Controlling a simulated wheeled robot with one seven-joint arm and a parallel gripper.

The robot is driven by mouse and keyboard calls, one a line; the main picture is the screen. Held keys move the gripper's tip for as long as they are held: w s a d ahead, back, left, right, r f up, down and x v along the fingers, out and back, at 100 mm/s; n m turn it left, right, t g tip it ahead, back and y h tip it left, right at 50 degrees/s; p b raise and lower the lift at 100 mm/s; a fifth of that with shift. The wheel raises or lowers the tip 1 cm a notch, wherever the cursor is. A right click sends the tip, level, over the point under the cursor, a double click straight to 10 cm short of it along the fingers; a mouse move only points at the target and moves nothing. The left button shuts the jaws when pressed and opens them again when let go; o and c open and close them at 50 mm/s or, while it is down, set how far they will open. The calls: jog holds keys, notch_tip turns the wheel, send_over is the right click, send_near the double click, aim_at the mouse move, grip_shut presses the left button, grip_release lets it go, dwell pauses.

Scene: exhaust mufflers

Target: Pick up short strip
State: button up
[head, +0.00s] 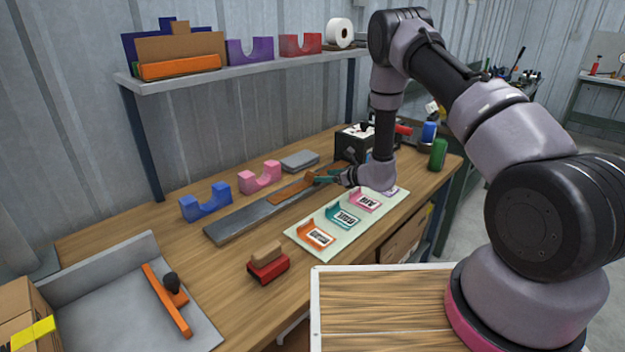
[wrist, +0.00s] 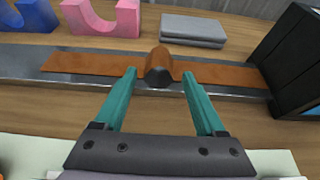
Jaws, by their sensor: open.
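A brown strip (head: 290,191) lies flat along a long grey metal bar (head: 232,228) on the workbench. In the wrist view the strip (wrist: 95,66) runs left to right and has a rounded brown knob (wrist: 158,66) standing near its middle. My gripper (head: 322,178) is open, with teal fingers. In the wrist view my gripper (wrist: 158,75) has its fingertips on either side of the knob, at the strip's near edge. Whether they touch the strip cannot be told. In the head view my gripper hides part of the strip.
A blue cradle (head: 205,203), a pink cradle (head: 259,177) and a grey block (head: 300,160) stand behind the bar. A black box (head: 352,143) is at its right end. A pale mat (head: 295,236) with labelled cradles lies in front. An orange strip (head: 160,290) with a black knob lies in a grey tray.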

aim_at(313, 174)
jog(key=shift+r+x, duration=0.1)
jog(key=shift+x, duration=1.65)
jog(key=shift+r+x, duration=0.15)
jog(key=shift+x, duration=1.65)
grip_shut()
